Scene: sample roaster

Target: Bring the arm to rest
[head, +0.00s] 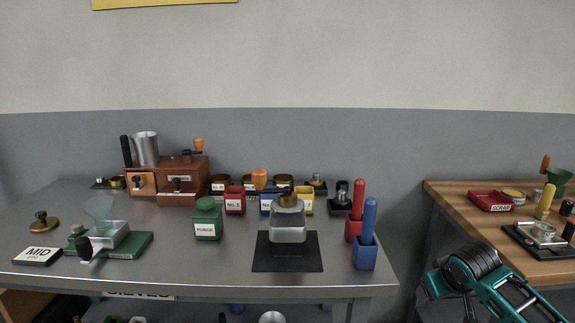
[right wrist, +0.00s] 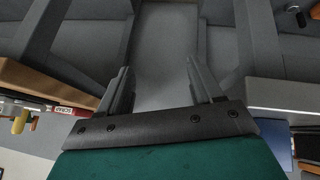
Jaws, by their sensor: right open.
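My right arm (head: 478,280), teal and black, comes in at the bottom right of the head view, in the gap between the grey table and the wooden table. In the right wrist view my right gripper (right wrist: 158,75) is open, with its two grey fingers apart and nothing between them. Below the fingers is only grey floor. My left gripper and left arm are not in view.
The grey table (head: 215,272) carries a wooden grinder box (head: 182,180), a green jar (head: 208,219), a silver device (head: 288,225) on a black mat and red and blue holders. The wooden table (head: 470,222) at right bears a red scrap tray (head: 490,201).

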